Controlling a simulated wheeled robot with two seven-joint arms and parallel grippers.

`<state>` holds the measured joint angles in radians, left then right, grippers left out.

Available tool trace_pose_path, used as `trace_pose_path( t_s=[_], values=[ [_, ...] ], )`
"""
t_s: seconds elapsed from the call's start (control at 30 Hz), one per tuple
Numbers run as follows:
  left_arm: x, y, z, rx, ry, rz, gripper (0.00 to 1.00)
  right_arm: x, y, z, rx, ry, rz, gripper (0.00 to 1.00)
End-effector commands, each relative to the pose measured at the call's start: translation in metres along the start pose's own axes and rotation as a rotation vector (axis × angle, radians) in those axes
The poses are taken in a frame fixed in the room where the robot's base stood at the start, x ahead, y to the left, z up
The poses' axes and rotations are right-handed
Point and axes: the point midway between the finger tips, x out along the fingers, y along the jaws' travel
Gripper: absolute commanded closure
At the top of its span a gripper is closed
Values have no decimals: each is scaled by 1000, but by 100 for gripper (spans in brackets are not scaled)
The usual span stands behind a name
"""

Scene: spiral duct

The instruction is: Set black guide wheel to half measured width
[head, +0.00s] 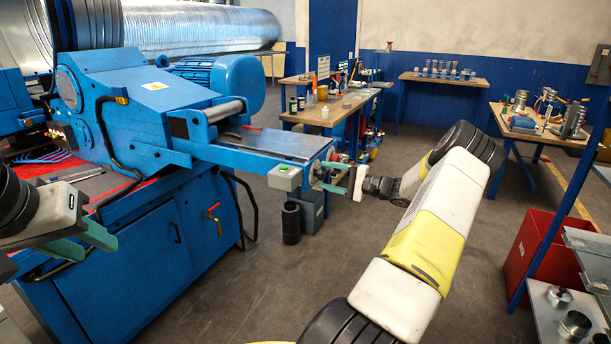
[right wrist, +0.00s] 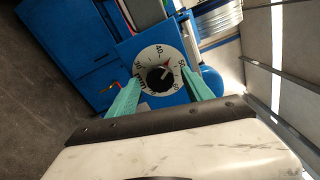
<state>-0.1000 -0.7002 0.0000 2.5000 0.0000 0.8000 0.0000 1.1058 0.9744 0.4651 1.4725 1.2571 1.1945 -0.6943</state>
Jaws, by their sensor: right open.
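The black guide wheel (right wrist: 160,79) shows in the right wrist view as a round black knob at the middle of a white dial (right wrist: 150,56) on a blue plate. The figures 30, 40 and 50 can be read around the dial. A small red mark sits at the wheel's upper right, between 40 and 50. My right gripper (right wrist: 162,92) is open, its green fingers on either side of the dial; contact with the wheel cannot be told. In the head view my right gripper (head: 338,178) is at the machine's outer end. My left gripper (head: 86,242) is open and empty at the left.
The blue machine (head: 150,115) fills the left, with its flat bed (head: 275,143) reaching toward my right gripper. A spiral duct (head: 200,30) lies behind it. A dark cylinder (head: 291,223) stands on the floor. A red bin (head: 540,245) is at the right. The middle floor is clear.

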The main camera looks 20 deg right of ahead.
Motion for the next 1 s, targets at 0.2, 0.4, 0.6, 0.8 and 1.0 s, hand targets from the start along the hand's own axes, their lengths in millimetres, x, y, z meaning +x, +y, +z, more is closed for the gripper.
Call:
trace_pose_path(
  t_s=[0.2,0.4,0.6,0.8,1.0],
  values=[
    [0,0,0,0,0,0,64,0,0,0,0,0,0,43],
    [0,0,0,0,0,0,64,0,0,0,0,0,0,82],
    [0,0,0,0,0,0,64,0,0,0,2,0,1,100],
    [0,0,0,0,0,0,64,0,0,0,35,-1,1,100],
    [0,0,0,0,0,0,64,0,0,0,139,-1,1,100]
  ],
)
